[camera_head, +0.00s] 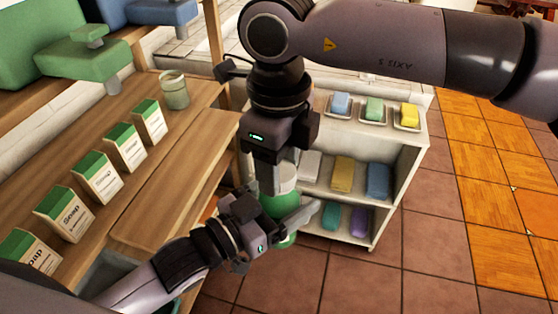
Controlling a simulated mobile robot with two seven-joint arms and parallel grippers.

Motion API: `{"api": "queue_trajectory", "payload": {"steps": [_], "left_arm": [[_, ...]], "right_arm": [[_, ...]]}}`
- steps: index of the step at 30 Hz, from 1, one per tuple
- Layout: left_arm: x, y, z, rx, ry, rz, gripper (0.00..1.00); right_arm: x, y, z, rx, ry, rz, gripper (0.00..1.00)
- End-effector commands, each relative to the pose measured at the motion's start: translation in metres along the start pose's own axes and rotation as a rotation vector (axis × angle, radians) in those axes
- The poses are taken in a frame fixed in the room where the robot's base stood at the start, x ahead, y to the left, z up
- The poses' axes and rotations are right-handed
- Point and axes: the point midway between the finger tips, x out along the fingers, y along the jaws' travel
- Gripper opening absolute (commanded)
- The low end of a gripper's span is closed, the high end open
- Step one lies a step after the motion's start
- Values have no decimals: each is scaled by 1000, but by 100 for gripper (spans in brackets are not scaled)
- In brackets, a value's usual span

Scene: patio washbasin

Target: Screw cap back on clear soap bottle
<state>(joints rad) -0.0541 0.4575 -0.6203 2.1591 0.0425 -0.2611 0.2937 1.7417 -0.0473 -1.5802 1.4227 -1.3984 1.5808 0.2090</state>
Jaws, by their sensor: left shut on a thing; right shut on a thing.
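The clear soap bottle (281,205) with green liquid stands upright in mid-air near the centre, in front of the white shelf unit. My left gripper (276,220) comes in from the lower left and is shut around the bottle's body. My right gripper (277,163) points down from above and is shut at the top of the bottle, directly over it. The cap is hidden by the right gripper, so I cannot tell how it sits on the neck.
A wooden counter (140,215) at left bears several green-and-white soap cartons (100,177) and a glass jar (174,90). The white shelf unit (408,150) behind holds coloured soap bars. Tiled floor (440,230) at right is clear.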

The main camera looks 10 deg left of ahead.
Motion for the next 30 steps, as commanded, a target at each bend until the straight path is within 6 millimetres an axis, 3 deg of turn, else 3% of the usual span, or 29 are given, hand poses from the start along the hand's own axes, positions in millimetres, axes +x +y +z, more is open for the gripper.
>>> {"api": "queue_trajectory", "payload": {"steps": [3, 8, 9, 10, 11, 21, 30], "left_arm": [[0, 0, -2, 1, 4, 1, 0], [0, 0, -2, 1, 5, 1, 0], [0, 0, -2, 1, 5, 1, 0], [0, 0, -2, 1, 5, 1, 0], [0, 0, -2, 1, 5, 1, 0], [0, 0, -2, 1, 5, 1, 0], [0, 0, -2, 1, 5, 1, 0]], "right_arm": [[0, 0, 0, 157, -1, -1, 13], [0, -1, 0, 155, -1, -2, 14], [0, -1, 0, 154, -2, -1, 63], [0, -1, 0, 154, -2, -1, 73], [0, -1, 0, 154, -1, -1, 76], [-4, 0, 0, 152, -2, -2, 76], [-39, -1, 0, 152, -2, -3, 76]]}}
